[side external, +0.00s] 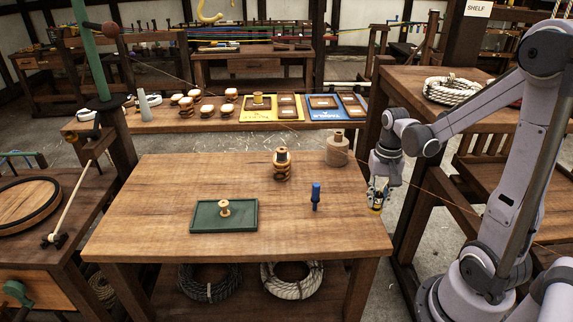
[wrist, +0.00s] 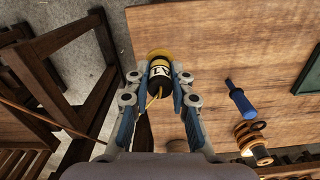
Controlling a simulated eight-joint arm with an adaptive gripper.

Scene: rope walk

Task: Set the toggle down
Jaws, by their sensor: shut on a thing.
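My gripper (side external: 379,190) is shut on the toggle (side external: 376,205), a small black and yellow cylinder. In the wrist view the toggle (wrist: 160,75) sits between the two fingers (wrist: 160,83), with a white marking on its dark body and a yellow end. A thin yellow cord hangs from it. The gripper holds it by the right edge of the wooden table (side external: 150,215); whether it touches the wood I cannot tell.
A green tray (side external: 245,224) holds a small wooden spool (side external: 225,208). The table's right front is bare.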

